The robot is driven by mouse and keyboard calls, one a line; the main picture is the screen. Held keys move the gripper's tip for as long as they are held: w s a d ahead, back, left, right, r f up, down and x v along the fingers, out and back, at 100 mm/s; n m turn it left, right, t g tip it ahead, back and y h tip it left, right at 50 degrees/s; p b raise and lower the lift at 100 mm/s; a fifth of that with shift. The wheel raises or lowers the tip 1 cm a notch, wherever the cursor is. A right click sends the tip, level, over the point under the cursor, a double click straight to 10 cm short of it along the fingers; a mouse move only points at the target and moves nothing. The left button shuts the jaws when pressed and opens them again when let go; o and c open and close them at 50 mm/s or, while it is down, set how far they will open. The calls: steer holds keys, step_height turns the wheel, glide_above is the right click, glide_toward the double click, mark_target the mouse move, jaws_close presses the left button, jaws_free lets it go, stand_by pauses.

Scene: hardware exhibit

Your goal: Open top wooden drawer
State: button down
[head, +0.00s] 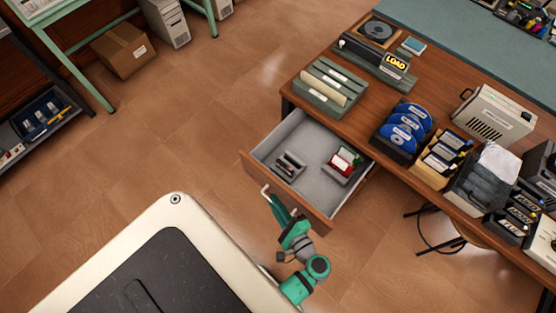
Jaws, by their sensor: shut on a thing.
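The wooden drawer (314,221) stands pulled well out from under the brown desk (296,101) in the head view. Its grey inside shows, with a dark holder (289,166) at the left and a grey box with red and green items (344,163) at the right. My gripper (267,191) is at the outer side of the drawer front, at its handle (264,189), and is shut on it. The fingertips are small here, and the arm partly hides the drawer front.
A cardboard box (122,50) lies on the floor at the upper left. The floor left of the drawer is clear.

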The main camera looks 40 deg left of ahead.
steer(key=shift+s, duration=0.45)
steer(key=c, duration=2.1)
jaws_free()
steer(key=shift+a, duration=0.1)
steer(key=v, duration=1.1)
